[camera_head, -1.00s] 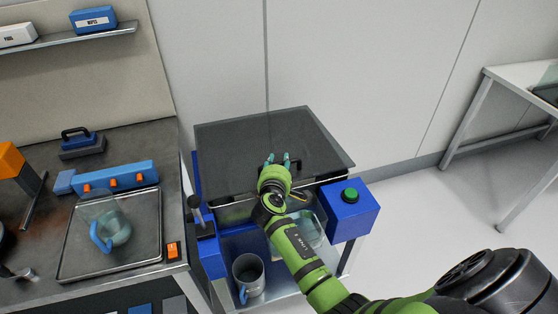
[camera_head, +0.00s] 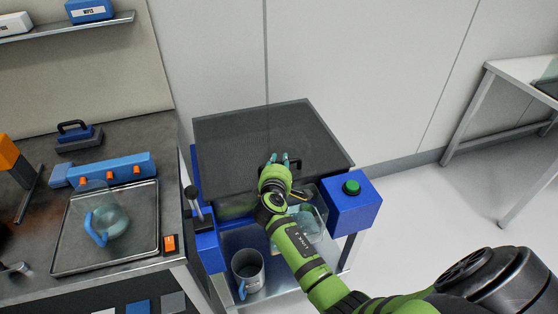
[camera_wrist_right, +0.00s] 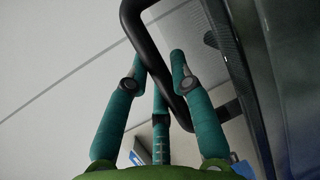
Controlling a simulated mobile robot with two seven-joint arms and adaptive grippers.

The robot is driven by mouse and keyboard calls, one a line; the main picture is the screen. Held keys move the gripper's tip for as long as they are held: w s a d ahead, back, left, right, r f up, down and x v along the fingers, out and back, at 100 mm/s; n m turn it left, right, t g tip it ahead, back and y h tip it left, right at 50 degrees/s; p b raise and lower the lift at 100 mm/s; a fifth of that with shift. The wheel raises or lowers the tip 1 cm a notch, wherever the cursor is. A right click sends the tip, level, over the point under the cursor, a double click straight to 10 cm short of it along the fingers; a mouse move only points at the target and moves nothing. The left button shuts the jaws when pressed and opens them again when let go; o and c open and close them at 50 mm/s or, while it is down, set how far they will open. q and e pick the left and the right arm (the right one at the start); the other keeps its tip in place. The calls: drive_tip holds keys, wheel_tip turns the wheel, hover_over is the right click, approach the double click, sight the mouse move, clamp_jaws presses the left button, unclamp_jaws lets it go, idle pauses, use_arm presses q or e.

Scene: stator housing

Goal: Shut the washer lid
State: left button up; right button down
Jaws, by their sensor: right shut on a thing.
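The washer has blue side posts and a blue box (camera_head: 352,208) with a green button (camera_head: 351,187) on its right. Its dark see-through mesh lid (camera_head: 250,135) is a wide panel above the frame, seen from above. A gap shows below its front edge, so it does not look fully down. My right gripper (camera_head: 279,160) is at the lid's front, its teal fingers closed around the dark bar handle (camera_head: 303,166). In the right wrist view the handle (camera_wrist_right: 143,35) passes between the fingers, with the lid (camera_wrist_right: 240,75) at the right. My left gripper is out of view.
A bench at the left holds a metal tray (camera_head: 75,262) with a glass jug (camera_head: 110,222), and a blue bar (camera_head: 115,170) with orange knobs. A grey mug (camera_head: 247,266) stands low in the washer frame. A clear container (camera_head: 310,222) sits beneath my forearm. The floor at right is clear.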

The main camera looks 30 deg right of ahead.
drive_tip(key=c, duration=1.3)
unclamp_jaws()
drive_tip(key=v, duration=1.2)
drive_tip(key=shift+r, duration=0.15)
